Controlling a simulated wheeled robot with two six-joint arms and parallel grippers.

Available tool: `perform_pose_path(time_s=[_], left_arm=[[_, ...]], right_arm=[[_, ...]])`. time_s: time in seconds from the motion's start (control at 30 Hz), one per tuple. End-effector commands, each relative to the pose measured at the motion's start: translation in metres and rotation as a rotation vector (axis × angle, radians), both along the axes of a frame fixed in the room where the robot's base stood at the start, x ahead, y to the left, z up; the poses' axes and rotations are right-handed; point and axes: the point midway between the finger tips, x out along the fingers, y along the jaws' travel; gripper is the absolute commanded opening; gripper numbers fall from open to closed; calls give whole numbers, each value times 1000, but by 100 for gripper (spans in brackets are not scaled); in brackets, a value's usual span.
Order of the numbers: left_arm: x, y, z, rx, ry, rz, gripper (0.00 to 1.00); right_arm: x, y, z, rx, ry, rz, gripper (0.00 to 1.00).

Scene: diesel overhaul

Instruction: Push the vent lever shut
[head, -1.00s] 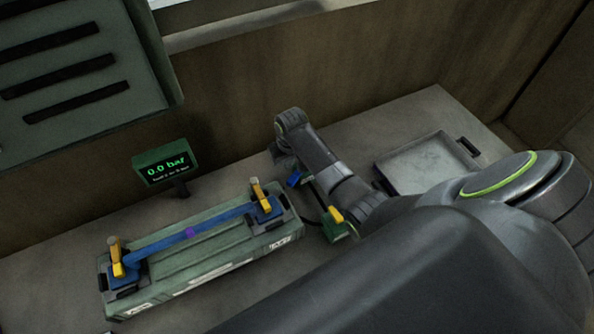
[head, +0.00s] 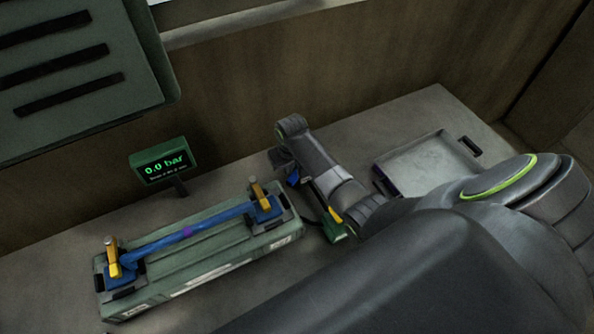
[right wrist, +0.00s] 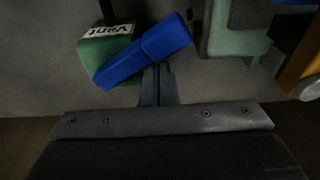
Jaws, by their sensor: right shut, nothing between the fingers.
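The vent lever (right wrist: 145,54) is a blue bar on a green block (right wrist: 103,48) marked "Vent", upside down in the right wrist view. In the head view a small bit of the blue lever (head: 293,178) shows beside my right gripper (head: 284,162). My right gripper (right wrist: 158,75) is shut and empty. Its fingertips are right at the lower edge of the lever in the wrist view; I cannot tell whether they touch. In the head view my arm hides most of the vent block. My left gripper is not in view.
A green bench unit (head: 210,258) with a blue bar (head: 187,233) and yellow clamps stands left of my arm. A gauge (head: 164,161) reads 0.0 bar. A green part with a yellow handle (head: 334,215) is close to my forearm. A grey tray (head: 432,163) lies right.

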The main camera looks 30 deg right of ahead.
Motion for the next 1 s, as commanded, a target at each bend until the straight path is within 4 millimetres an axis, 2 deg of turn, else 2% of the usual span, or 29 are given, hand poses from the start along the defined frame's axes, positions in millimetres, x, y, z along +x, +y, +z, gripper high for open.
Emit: perform_pose_path(time_s=[1.0], left_arm=[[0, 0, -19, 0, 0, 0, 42]], right_arm=[[0, 0, -32, 0, 0, 0, 0]])
